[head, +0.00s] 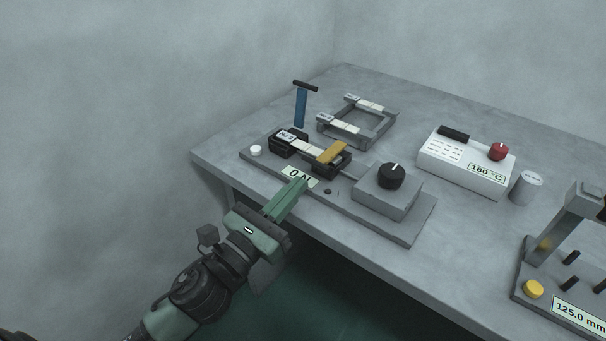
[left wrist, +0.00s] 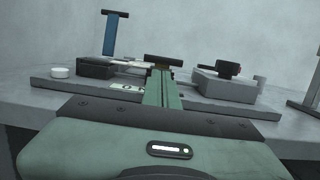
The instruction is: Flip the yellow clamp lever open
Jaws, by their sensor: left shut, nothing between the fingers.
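The yellow clamp lever (head: 331,152) lies across the top of a black clamp block (head: 324,170) on the grey base plate (head: 411,235). It looks flat or only slightly tilted. My left gripper (head: 301,183) is shut and empty, its green fingers pointing at the clamp from the front. In the head view the fingertips are in front of the block and overlap the "0 N" display (head: 291,173). In the left wrist view the fingers (left wrist: 160,72) hide most of the clamp, and I cannot tell whether they touch it. My right gripper is not in view.
On the same plate are a second black clamp (head: 286,151), a white button (head: 256,150) and a grey box with a black knob (head: 391,176). A blue post (head: 301,107) stands behind. A grey frame (head: 377,125) and a white heater box (head: 465,164) stand farther back.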

